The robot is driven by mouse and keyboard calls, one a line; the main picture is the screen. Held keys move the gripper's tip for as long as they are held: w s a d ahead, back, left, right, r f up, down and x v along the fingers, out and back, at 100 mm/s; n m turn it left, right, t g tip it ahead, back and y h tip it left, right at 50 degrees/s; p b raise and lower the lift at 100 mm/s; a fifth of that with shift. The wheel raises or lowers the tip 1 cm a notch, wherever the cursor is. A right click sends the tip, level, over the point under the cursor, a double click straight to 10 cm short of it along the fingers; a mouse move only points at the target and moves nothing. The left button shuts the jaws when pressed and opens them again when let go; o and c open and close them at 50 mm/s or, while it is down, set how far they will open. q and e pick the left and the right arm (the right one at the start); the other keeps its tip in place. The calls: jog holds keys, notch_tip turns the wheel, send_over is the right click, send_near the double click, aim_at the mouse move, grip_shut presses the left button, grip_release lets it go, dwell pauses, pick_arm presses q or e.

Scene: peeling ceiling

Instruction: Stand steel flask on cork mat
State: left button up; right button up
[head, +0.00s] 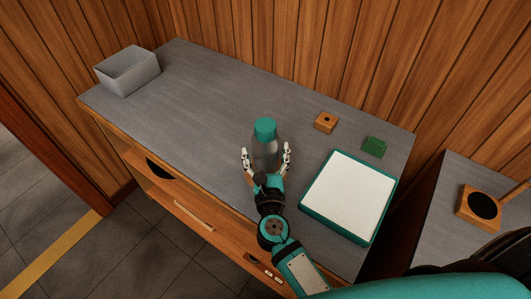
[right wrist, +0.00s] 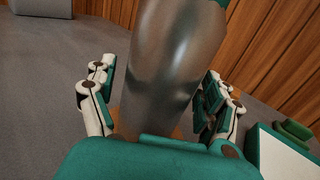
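The steel flask (head: 266,153), grey with a teal cap, stands upright on the grey desk top in the head view. It also fills the middle of the right wrist view (right wrist: 165,60). My right gripper (head: 266,158) has one finger on each side of the flask, with a gap showing at the left finger; it looks open around it. An orange-brown patch (right wrist: 178,132) shows low behind the flask's foot and may be the cork mat; it is mostly hidden. I cannot tell whether the flask rests on it. My left gripper is not in view.
A teal-rimmed white tray (head: 308,209) lies right of my right arm. A wooden block (head: 326,122) and a green block (head: 374,147) sit behind it. A grey bin (head: 128,72) stands at the far left. The desk between bin and flask is clear.

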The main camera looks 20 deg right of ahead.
jog(key=shift+r+p, duration=0.25)
jog(key=shift+p, duration=0.05)
jog(key=b+v, duration=0.4)
jog(key=v, duration=0.7)
jog(key=shift+s+a+f, duration=0.15)
jog(key=shift+s, duration=0.4)
